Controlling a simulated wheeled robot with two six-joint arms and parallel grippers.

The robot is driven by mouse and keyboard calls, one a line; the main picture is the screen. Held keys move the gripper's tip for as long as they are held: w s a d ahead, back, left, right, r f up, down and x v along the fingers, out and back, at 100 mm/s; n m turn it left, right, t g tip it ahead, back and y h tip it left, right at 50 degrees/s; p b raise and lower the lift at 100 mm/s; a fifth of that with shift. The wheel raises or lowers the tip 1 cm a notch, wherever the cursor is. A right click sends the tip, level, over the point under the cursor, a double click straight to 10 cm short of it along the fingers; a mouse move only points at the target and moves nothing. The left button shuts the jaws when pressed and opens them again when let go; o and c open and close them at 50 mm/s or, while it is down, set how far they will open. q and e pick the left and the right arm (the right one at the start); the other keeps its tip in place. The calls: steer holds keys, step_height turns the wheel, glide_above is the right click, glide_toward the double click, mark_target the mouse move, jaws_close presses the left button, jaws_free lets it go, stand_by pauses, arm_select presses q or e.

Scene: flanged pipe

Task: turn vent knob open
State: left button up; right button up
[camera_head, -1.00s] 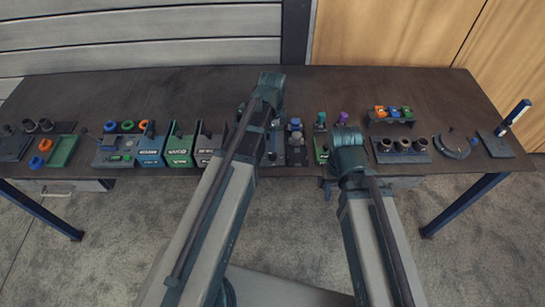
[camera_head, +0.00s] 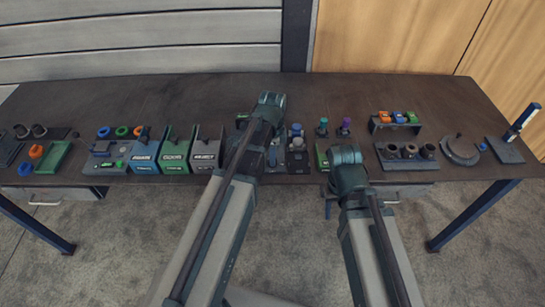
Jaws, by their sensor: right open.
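I cannot tell which small part is the vent knob. A cluster of small grey and blue knob-like parts (camera_head: 297,142) stands at the middle of the table, just right of my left wrist. My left gripper (camera_head: 270,101) reaches over the middle of the table. Its wrist and forearm hide its jaws and part of the fixture behind. My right gripper (camera_head: 345,157) is at the front edge of the table, right of the cluster. It is open, with its fingers mostly hidden by its wrist.
Teal-topped (camera_head: 322,127) and purple-topped (camera_head: 345,126) parts stand behind my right wrist. Blue (camera_head: 144,160), green (camera_head: 175,158) and dark (camera_head: 207,158) bins stand left. A rack of coloured blocks (camera_head: 394,121) and a round grey fixture (camera_head: 459,151) are right. The table's back strip is clear.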

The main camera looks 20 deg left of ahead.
arm_select(q)
jaws_close()
steer(key=shift+n, duration=0.3)
steer(key=n, duration=0.3)
steer(key=shift+n, duration=0.4)
steer(key=n, duration=0.9)
steer(key=shift+n, duration=2.2)
